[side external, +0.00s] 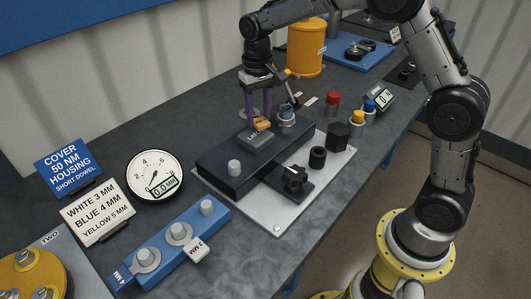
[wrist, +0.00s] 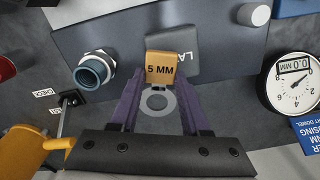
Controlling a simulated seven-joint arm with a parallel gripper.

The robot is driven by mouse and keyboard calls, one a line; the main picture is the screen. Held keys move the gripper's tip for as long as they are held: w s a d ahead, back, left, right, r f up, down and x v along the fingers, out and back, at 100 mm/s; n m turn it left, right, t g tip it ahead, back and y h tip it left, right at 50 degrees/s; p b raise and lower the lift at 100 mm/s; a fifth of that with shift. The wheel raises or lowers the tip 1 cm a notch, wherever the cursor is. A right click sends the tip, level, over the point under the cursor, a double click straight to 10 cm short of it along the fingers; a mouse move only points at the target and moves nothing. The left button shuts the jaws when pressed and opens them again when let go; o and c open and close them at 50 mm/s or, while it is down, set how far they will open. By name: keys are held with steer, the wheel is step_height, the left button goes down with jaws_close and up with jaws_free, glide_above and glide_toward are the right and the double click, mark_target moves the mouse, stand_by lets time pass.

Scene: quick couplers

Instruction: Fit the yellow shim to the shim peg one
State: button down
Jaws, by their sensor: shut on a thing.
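The yellow shim has a yellow tag marked 5 MM (wrist: 160,70) and a grey ring (wrist: 158,104). My gripper (wrist: 159,76), with purple fingers, is shut on the tag. In the side external view my gripper (side external: 258,118) holds the yellow shim (side external: 263,125) near a grey block on the dark fixture; the height of any gap is unclear. The blue peg rack (side external: 214,224) stands at the front. Its right peg (side external: 207,207) is bare. Rings sit around its middle peg (side external: 180,231) and left peg (side external: 146,257). Which is shim peg one cannot be told.
The dark fixture (side external: 215,159) has an upright grey pin (side external: 234,168) and a grey-blue coupler (side external: 286,115). A round gauge (side external: 154,175) and a shim colour sign (side external: 97,212) stand left. A white 3 MM tag (side external: 197,249) projects from the rack's middle ring.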

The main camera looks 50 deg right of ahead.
steer(key=c, duration=1)
jaws_free()
steer(key=shift+c, duration=0.2)
steer(key=c, duration=0.4)
steer(key=shift+s+m, duration=0.15)
steer(key=shift+m, duration=0.25)
steer(key=shift+c, duration=0.2)
steer(key=shift+n, duration=0.5)
steer(key=s+a, duration=0.1)
steer(key=a, duration=0.3)
steer(key=s+a, duration=0.1)
steer(key=a, duration=0.3)
steer(key=s+a+r, duration=0.1)
steer(key=s+a, duration=0.1)
steer(key=a, duration=0.2)
steer(key=shift+r, duration=0.1)
steer(key=s+a+n, duration=0.1)
steer(key=s+a, duration=0.2)
steer(key=a, duration=0.3)
steer(key=s+a+r+n, duration=0.1)
steer(key=s+a+n, duration=0.1)
steer(key=s+a, duration=0.2)
steer(key=shift+a+r, duration=0.2)
steer(key=shift+a, duration=0.9)
